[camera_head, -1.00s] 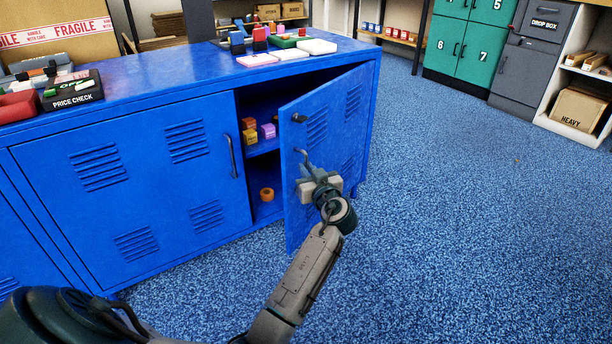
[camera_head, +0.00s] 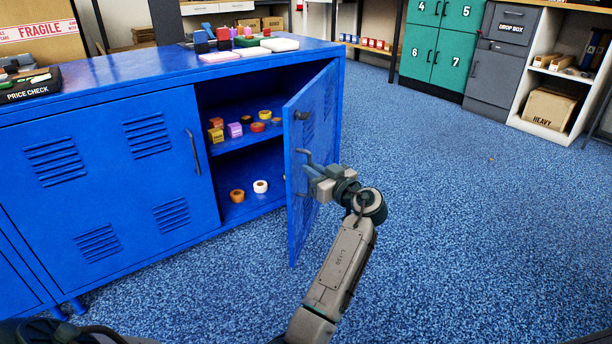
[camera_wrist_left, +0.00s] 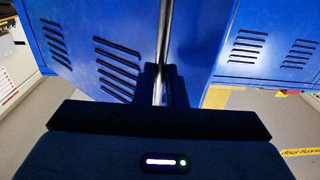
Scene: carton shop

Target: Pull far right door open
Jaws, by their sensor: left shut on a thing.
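The far right door (camera_head: 313,130) of the blue cabinet (camera_head: 180,70) stands partly open, swung out on its right-hand hinge side. Its curved bar handle (camera_head: 303,154) is at the door's free edge. My left gripper (camera_head: 308,172) is shut on this handle. In the left wrist view the metal handle (camera_wrist_left: 163,50) runs upright between the dark jaws (camera_wrist_left: 160,118), with the louvred door (camera_wrist_left: 85,45) close behind it. The lower part of the handle is hidden by the gripper. My right gripper is not in view.
Small tape rolls and blocks sit on the cabinet's inner shelf (camera_head: 235,143) and floor. The closed neighbouring door (camera_head: 110,165) has its own handle (camera_head: 193,152). Blue carpet (camera_head: 440,220) right of the open door is clear. Green lockers (camera_head: 442,50) stand at the back.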

